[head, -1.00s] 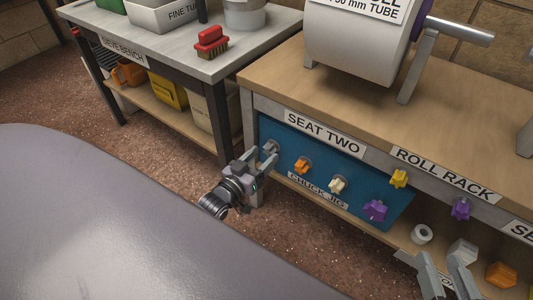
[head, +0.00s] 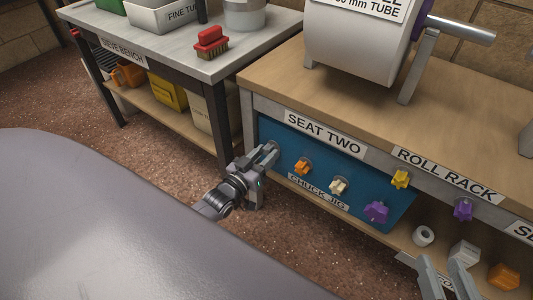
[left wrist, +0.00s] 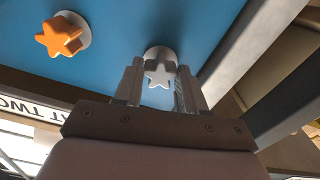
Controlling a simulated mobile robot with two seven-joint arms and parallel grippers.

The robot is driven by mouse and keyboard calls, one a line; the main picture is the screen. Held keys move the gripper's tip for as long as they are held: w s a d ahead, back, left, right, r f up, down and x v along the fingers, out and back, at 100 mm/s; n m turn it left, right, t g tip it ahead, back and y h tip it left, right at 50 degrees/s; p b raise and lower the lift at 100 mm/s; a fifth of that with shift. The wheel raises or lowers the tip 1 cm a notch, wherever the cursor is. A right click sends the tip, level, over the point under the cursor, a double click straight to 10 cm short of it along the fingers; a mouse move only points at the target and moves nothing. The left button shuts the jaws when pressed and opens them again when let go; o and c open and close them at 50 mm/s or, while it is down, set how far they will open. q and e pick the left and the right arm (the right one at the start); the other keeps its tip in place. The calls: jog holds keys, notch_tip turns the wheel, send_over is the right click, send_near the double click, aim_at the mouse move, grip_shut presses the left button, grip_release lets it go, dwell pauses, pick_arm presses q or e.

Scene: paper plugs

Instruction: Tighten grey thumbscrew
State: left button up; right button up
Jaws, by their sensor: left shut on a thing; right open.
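The grey thumbscrew (left wrist: 159,73) is a star-shaped knob on a round collar in the blue chuck jig panel (head: 341,178). In the left wrist view it sits between the fingers of my left gripper (left wrist: 159,88), which is shut on it. In the head view my left gripper (head: 266,157) reaches the panel's left end, and its fingers largely hide the thumbscrew. My right gripper (head: 447,280) is open and empty at the lower right, in front of the lower shelf.
An orange star knob (head: 302,166) is the nearest neighbour, also in the left wrist view (left wrist: 59,38). Cream (head: 338,186), purple (head: 376,211) and yellow (head: 400,179) knobs lie further right. A white roll (head: 424,236) sits on the lower shelf. The bench leg (head: 249,125) stands close left.

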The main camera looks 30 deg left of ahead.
pick_arm(q)
jog(key=m, duration=0.2)
jog(key=shift+m, duration=0.3)
jog(key=m, duration=0.4)
jog(key=shift+m+p, duration=0.3)
jog(key=shift+p, duration=0.05)
jog(key=m, duration=0.7)
jog(key=shift+b, duration=0.4)
jog(key=o, duration=1)
